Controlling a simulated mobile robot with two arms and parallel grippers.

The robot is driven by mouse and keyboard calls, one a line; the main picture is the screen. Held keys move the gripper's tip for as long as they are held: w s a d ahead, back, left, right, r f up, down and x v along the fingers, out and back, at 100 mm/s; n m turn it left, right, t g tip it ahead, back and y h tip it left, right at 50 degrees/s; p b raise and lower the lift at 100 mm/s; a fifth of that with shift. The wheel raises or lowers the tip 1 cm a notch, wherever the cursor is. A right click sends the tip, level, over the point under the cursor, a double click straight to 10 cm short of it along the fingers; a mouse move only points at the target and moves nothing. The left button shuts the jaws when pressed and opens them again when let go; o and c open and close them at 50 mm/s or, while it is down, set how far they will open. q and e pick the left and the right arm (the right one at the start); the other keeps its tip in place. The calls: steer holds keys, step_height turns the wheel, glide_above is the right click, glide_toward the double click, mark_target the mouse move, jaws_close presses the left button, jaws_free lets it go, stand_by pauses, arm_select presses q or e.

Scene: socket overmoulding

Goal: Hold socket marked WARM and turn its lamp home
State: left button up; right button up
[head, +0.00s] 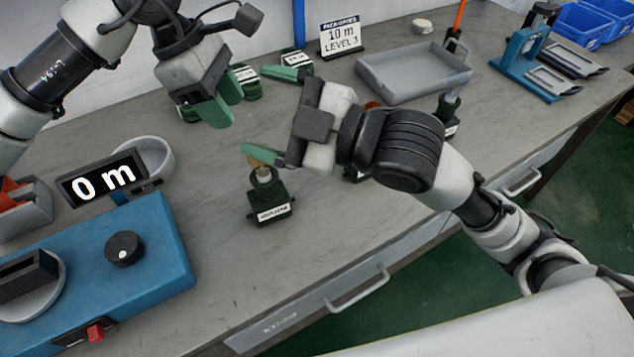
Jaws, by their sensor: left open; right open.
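Several dark green sockets with white labels stand on the grey bench; I cannot read which one says WARM. The nearest socket (270,205) stands upright, with a round collar on top and something tan just above it, partly behind a green fingertip. My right gripper (276,114) is open and empty, its fingers wide apart, one fingertip right by that socket's top; I cannot tell if they touch. My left gripper (221,101) is open above the back left of the bench, in front of another labelled socket (247,82). A further socket (297,60) stands behind the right gripper's far finger.
A blue unit (150,245) with a knob and a display (101,178) reading "0 m" fills the front left. A grey tray (413,88), a socket (449,118), a sign (341,38) reading "10 m LEVEL 1" and a blue press (522,68) stand farther back.

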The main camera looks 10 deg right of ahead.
mark_target(270, 178)
steer(key=d+f+m+g+h, duration=0.1)
steer(key=d+f+m+h, duration=0.15)
steer(key=f+m, duration=0.4)
steer(key=d+f+m+h, duration=0.1)
steer(key=d+f+m, duration=0.2)
steer(key=f, duration=0.6)
steer(key=shift+m, duration=0.25)
steer(key=x, duration=0.7)
steer(key=f+x, duration=0.1)
steer(key=x, duration=0.3)
steer(key=shift+w+d, duration=0.15)
steer(key=shift+d, duration=0.15)
